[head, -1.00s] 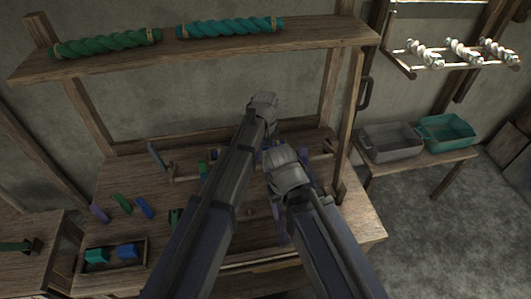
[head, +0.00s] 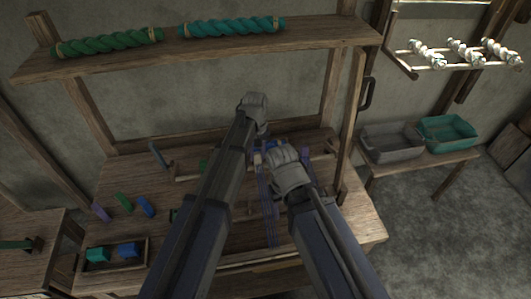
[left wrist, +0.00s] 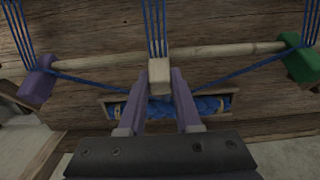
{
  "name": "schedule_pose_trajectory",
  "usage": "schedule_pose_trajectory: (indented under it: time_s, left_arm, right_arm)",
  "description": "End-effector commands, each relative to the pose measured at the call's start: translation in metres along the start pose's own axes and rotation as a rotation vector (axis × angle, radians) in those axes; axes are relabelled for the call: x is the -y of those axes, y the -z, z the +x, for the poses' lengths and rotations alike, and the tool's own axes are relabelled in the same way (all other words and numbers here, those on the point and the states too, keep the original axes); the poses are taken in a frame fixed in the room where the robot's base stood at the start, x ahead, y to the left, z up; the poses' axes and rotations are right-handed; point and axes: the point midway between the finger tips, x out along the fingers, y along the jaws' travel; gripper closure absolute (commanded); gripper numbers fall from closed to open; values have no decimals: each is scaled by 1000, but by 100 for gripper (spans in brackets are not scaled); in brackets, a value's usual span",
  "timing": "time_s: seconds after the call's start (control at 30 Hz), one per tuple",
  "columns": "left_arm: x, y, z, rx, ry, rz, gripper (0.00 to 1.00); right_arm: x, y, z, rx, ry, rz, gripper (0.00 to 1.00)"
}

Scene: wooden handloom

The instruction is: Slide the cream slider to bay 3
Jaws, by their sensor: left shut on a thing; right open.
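In the left wrist view, the cream slider (left wrist: 159,76) is a small pale block on a horizontal wooden rod (left wrist: 225,51). My left gripper (left wrist: 160,85) is shut on it, one finger on each side. A purple block (left wrist: 37,86) sits on the rod to the left and a green block (left wrist: 302,64) to the right. Blue cords run up behind the slider and the two blocks. In the head view, my left gripper (head: 253,108) is over the back of the loom, its fingertips hidden. My right gripper (head: 288,168) is lower and to the right, its fingertips also hidden.
A slot holding blue braided cord (left wrist: 208,105) lies below the rod. The loom table (head: 125,172) carries several coloured pieces at left and a tray (head: 86,270) with two blocks. A shelf (head: 110,66) with green and teal rolls spans above. Bins (head: 390,150) stand at right.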

Motion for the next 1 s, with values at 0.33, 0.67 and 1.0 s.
schedule_pose_trajectory:
  time_s: [0.33, 0.67, 1.0]
  left_arm:
    - [8, 0, 0, 0, 0, -1, 64]
    - [8, 0, 0, 0, 0, 0, 38]
    - [8, 0, -7, 0, 0, 0, 38]
  right_arm:
    - [0, 0, 0, 0, 0, 0, 38]
    - [0, 0, 0, 0, 0, 0, 38]
    - [-1, 0, -7, 0, 0, 0, 38]
